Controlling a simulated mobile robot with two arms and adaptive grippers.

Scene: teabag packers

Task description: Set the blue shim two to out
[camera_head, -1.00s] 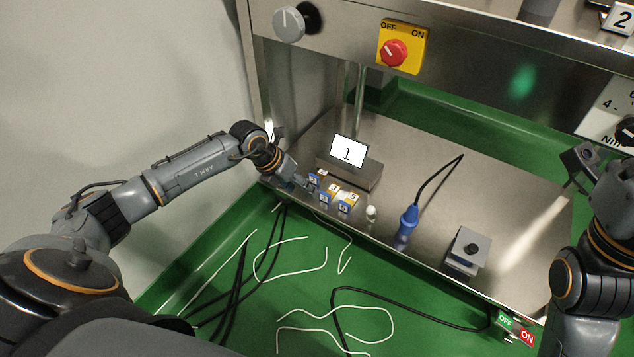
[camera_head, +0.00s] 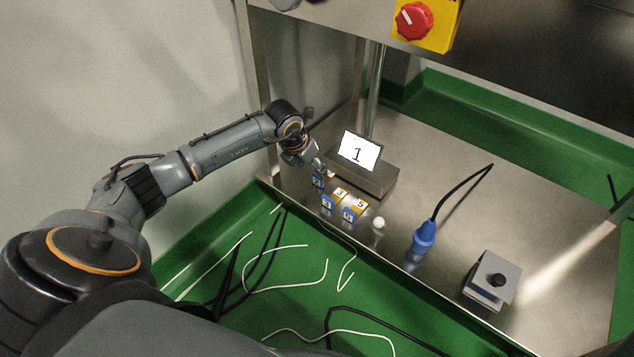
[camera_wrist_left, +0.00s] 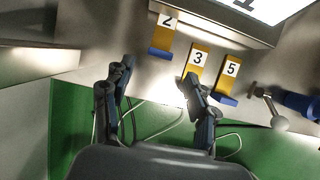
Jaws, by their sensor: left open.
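The blue shim two (camera_head: 318,181) is the leftmost of the small numbered blocks on the steel plate. In the left wrist view its blue part (camera_wrist_left: 160,53) sits at the near end of the yellow block (camera_wrist_left: 163,34) marked 2. My left gripper (camera_head: 324,168) is just beside and above it in the head view, partly covering that block. In the left wrist view my left gripper (camera_wrist_left: 157,80) is open and empty, its fingers apart on the near side of the shim, with no visible contact. My right gripper is not in view.
Blocks marked 3 (camera_head: 335,197) and 5 (camera_head: 356,209) stand to the right, close by. The plate marked 1 (camera_head: 359,152) is behind. A white ball knob (camera_head: 379,222) and a blue-handled lever (camera_head: 424,238) are further right. Loose cables lie on the green floor (camera_head: 300,255).

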